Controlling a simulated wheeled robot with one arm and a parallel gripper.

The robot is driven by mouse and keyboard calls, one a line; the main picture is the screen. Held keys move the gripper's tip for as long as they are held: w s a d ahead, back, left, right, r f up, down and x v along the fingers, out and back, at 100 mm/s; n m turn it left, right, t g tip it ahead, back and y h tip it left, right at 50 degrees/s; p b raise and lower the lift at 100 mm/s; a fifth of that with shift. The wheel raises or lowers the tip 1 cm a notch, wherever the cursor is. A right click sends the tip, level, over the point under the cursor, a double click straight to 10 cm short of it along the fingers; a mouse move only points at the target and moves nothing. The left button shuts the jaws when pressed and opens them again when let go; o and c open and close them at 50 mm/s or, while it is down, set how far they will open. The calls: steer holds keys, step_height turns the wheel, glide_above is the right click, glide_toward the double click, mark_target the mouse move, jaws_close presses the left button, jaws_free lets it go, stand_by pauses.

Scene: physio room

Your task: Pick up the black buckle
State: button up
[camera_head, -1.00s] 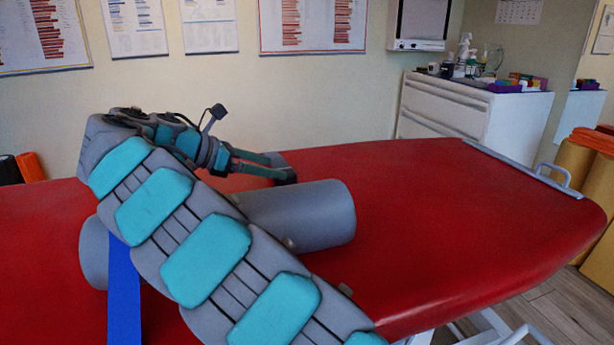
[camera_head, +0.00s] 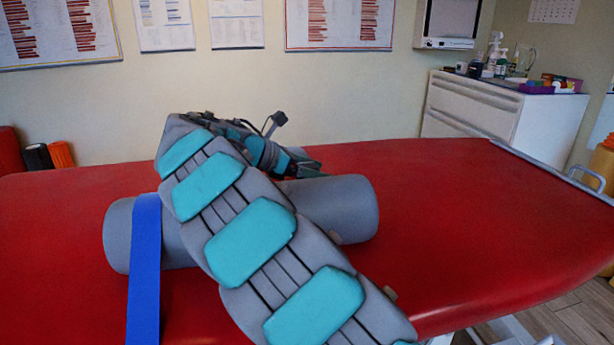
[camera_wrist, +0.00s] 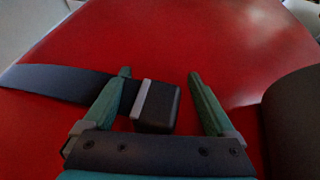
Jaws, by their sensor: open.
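The black buckle (camera_wrist: 165,108) lies on the red couch top in the wrist view, at the end of a dark strap (camera_wrist: 55,82) with a light grey band (camera_wrist: 142,98) beside it. My gripper (camera_wrist: 159,76) is open, with one green finger on each side of the buckle. The left finger crosses over the strap. I cannot tell whether either finger touches the buckle. In the head view my gripper (camera_head: 312,168) is just behind the grey roll, and the buckle is hidden there.
The grey roll (camera_head: 345,205) lies across the red couch (camera_head: 470,220), with a blue strap (camera_head: 146,245) over it. In the wrist view a dark rounded thing (camera_wrist: 295,115) stands close on the right. A white cabinet (camera_head: 480,115) stands behind. The couch's right side is clear.

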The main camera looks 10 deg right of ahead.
steer(key=shift+c, duration=0.3)
jaws_close()
stand_by(0.3)
